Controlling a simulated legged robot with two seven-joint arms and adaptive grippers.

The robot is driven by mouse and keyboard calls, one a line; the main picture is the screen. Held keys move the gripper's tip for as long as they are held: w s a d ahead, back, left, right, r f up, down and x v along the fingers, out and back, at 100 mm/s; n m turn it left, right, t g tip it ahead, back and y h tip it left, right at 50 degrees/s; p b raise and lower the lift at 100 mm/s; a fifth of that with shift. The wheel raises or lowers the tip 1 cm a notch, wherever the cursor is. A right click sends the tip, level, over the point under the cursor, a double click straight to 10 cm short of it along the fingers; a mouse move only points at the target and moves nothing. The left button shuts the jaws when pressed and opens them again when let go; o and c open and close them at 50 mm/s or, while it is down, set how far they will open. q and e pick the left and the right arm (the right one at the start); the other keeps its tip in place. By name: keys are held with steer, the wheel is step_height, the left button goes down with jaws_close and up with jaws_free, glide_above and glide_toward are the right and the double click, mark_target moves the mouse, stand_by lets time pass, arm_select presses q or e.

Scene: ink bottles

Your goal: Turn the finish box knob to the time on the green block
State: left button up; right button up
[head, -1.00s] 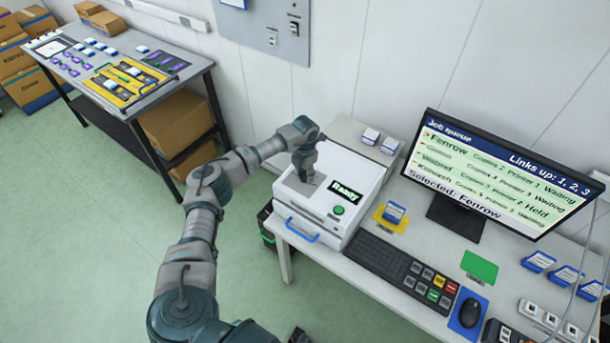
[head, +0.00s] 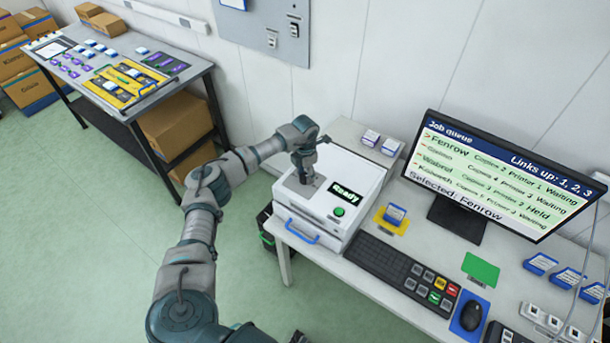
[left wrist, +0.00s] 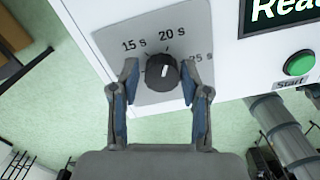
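The finish box (head: 355,182) is the white machine on the desk, with a "Ready" display and a green start button (head: 339,211). Its dark round knob (left wrist: 163,72) sits on a grey plate marked 15 s, 20 s and 25 s. The knob's white mark points up, roughly toward 20 s. My left gripper (left wrist: 159,77) is open, with one finger on each side of the knob; I cannot tell whether they touch it. It also shows over the box in the head view (head: 306,181). A flat green piece (head: 481,269) lies on the desk; no time is readable on it.
A keyboard (head: 385,263), a mouse (head: 471,314) and a monitor (head: 490,175) stand right of the box. A small blue-and-white block (head: 395,214) sits on a yellow pad. Small blocks (head: 370,138) stand behind the box.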

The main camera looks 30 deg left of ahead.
mark_target(305, 175)
arm_select(q)
steer(key=shift+o, duration=0.7)
steer(key=shift+f, duration=0.2)
steer(key=shift+a+r, duration=0.1)
steer(key=shift+r, duration=0.15)
step_height(305, 175, up, 11)
steer(key=shift+r, duration=0.2)
steer(key=shift+f, duration=0.1)
